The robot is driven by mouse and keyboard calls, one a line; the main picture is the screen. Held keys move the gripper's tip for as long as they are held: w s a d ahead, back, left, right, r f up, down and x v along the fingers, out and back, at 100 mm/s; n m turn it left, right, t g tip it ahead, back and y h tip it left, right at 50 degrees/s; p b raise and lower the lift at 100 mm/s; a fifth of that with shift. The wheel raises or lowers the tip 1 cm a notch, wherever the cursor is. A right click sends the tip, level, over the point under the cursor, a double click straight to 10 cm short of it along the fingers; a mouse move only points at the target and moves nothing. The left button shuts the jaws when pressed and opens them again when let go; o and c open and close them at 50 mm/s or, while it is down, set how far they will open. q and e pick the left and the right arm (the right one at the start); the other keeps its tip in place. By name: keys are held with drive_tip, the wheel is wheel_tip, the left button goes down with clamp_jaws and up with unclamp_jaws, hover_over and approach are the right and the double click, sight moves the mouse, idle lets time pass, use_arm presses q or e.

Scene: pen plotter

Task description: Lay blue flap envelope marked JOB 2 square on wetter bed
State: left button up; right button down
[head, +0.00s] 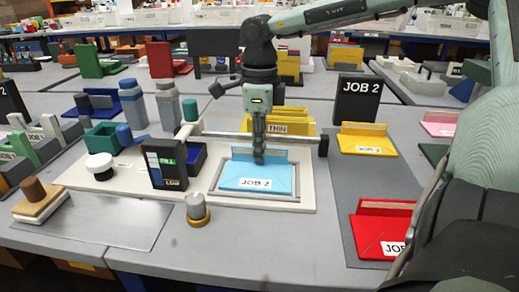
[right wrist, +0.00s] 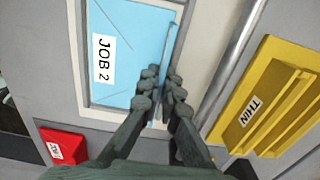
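The blue flap envelope (head: 240,170) bears a JOB 2 label and lies inside the pale rectangular frame of the wetter bed (head: 283,204). Its edges look roughly parallel to the frame. Its raised flap stands along the far side. My right gripper (head: 259,158) is over that flap, pointing down. In the right wrist view, the fingers (right wrist: 161,85) are close together on both sides of the flap and look shut on it. The envelope (right wrist: 130,55) lies flat beside them, with the bed's frame (right wrist: 82,60) around it. My left gripper is not in view.
A dark gauge box (head: 165,165) and a grey knob (head: 197,208) stand at left. Yellow (head: 362,140) and red (head: 380,235) envelopes lie on a grey mat at right.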

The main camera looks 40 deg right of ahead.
drive_tip(key=shift+f, duration=0.1)
drive_tip(key=c, duration=2)
unclamp_jaws()
drive_tip(key=shift+o, duration=1.4)
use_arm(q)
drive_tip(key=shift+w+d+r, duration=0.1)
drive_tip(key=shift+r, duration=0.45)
